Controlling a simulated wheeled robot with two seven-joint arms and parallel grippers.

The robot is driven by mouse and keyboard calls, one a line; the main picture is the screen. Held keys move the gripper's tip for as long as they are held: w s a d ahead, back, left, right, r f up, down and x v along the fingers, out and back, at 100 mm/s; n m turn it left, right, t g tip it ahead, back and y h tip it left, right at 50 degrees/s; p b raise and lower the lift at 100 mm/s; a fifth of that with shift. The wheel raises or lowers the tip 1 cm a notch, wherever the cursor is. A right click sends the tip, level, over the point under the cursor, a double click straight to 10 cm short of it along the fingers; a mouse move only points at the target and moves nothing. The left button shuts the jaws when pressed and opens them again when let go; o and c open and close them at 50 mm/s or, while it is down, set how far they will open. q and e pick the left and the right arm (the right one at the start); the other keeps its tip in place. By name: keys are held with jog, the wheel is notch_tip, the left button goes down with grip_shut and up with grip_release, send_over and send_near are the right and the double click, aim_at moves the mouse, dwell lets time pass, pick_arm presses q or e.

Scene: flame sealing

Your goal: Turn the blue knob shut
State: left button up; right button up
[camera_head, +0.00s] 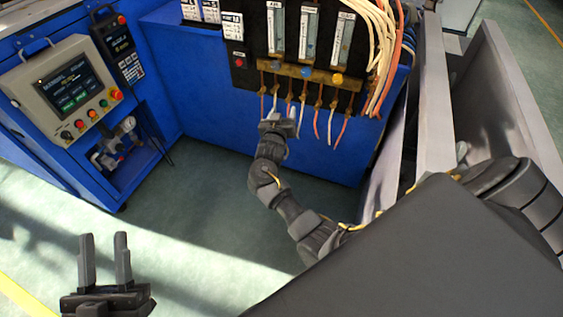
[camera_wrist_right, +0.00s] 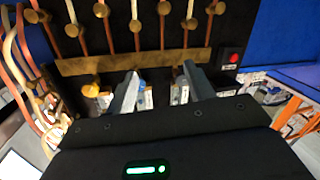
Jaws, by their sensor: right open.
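The blue knob (camera_head: 306,72) is on the brass bar (camera_head: 290,67) under the middle flow meter, at the top centre of the head view. My right gripper (camera_head: 281,113) is open and empty, just below the bar among the hanging hose ends. The wrist view shows its two fingers (camera_wrist_right: 160,72) apart, pointing at the brass bar (camera_wrist_right: 150,61). My left gripper (camera_head: 104,250) is open and empty, low at the left with its fingers upright.
An orange knob (camera_head: 337,79) sits right of the blue one; it also shows in the wrist view (camera_wrist_right: 92,88). Several hoses (camera_head: 332,125) hang below the bar. A control panel (camera_head: 70,90) stands at the left and metal plates (camera_head: 505,100) at the right. The floor (camera_head: 190,220) is clear.

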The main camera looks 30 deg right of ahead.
jog(key=s+a+f+n+y+p, duration=0.2)
jog(key=f, duration=0.4)
jog(key=s+a+f+n+y+p, duration=0.2)
jog(key=s+f, duration=0.1)
jog(key=f, duration=0.3)
jog(key=s+a+f+n+g+y+p, duration=0.1)
jog(key=s+a+f+n+y+p, duration=0.1)
jog(key=f, duration=0.5)
jog(key=shift+s, duration=0.75)
